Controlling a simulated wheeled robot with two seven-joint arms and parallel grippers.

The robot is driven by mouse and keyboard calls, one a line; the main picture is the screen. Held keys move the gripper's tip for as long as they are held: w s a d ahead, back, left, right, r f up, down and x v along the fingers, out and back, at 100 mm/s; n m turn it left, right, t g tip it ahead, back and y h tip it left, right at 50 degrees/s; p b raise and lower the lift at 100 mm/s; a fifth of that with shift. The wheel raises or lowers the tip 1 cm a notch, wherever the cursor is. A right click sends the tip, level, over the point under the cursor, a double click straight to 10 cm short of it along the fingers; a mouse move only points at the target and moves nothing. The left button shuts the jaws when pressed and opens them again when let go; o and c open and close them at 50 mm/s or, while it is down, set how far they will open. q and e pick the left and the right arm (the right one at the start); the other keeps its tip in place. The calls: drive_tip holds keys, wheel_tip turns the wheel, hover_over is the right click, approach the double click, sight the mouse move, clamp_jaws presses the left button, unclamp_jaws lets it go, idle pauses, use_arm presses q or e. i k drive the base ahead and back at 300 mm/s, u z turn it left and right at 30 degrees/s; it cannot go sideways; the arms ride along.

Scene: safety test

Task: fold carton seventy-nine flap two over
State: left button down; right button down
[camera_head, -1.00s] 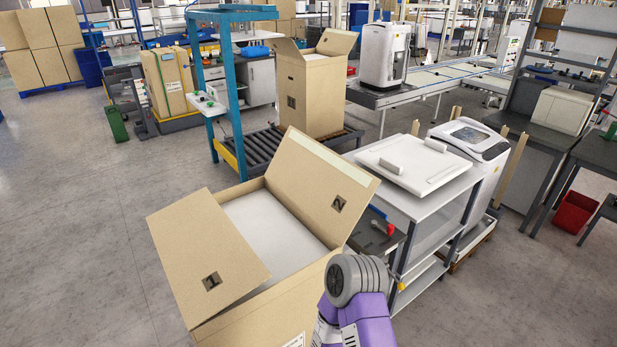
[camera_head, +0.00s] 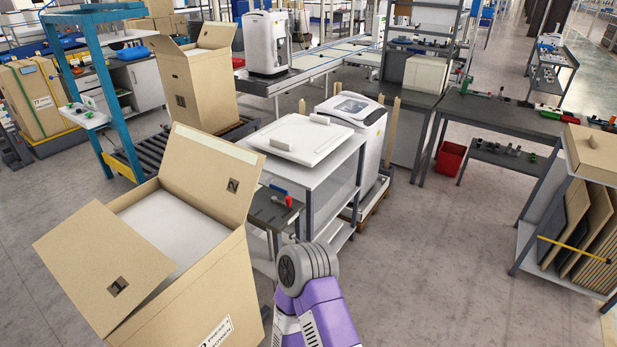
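An open cardboard carton (camera_head: 205,285) stands at the lower left, with a pale flat surface (camera_head: 172,232) inside. Flap two (camera_head: 212,172), marked "2", stands up at the far side, leaning back, with a pale strip along its top edge. Flap one (camera_head: 100,268), marked "1", sticks out at the left and slopes down over part of the opening. My purple arm comes in from the bottom, right of the carton and apart from flap two. No gripper fingers show. Whether the carton's number is seventy-nine cannot be read.
A white shelf cart (camera_head: 325,170) with a white lid-like panel stands behind the carton. A second open carton (camera_head: 200,85) stands on a roller conveyor beside a blue frame (camera_head: 90,90). A rack with boards (camera_head: 580,215) is at the right. The floor at centre right is clear.

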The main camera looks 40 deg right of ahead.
sight(225, 175)
drive_tip(key=z, duration=0.3)
drive_tip(key=k, duration=0.8)
drive_tip(key=z, duration=1.15)
drive_tip(key=i, duration=1.25)
drive_tip(key=u, duration=1)
drive_tip(key=i, duration=0.75)
drive_tip(key=u, duration=0.8)
